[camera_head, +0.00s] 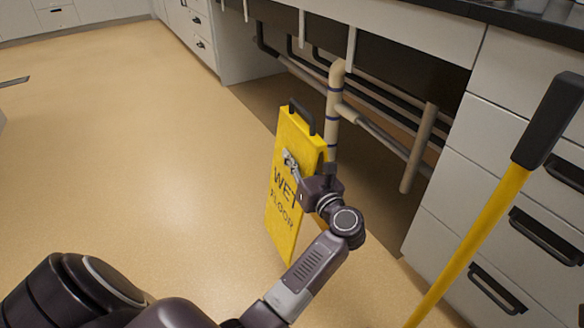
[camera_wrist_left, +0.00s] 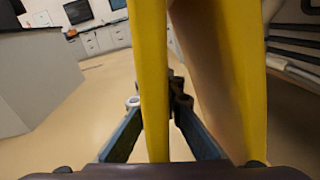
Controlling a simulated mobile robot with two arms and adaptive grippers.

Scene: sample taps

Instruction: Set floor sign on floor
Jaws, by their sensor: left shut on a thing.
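A yellow floor sign (camera_head: 285,215) with "WET FLOOR" lettering and a black top handle stands roughly upright in the middle of the head view. My left gripper (camera_head: 292,165) is shut on one panel of it, near the upper part. In the left wrist view, the left gripper (camera_wrist_left: 162,105) has its fingers on either side of the near yellow panel (camera_wrist_left: 152,60), and the second panel (camera_wrist_left: 235,80) is spread a little apart to the right. The sign's lower end is close to the floor (camera_head: 140,150); I cannot tell whether it touches. My right gripper is not in view.
Beige pipes (camera_head: 336,105) stand right behind the sign under the counter. White drawers (camera_head: 480,200) are on the right, with a yellow pole with a black grip (camera_head: 480,235) in front of them. The floor to the left is clear.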

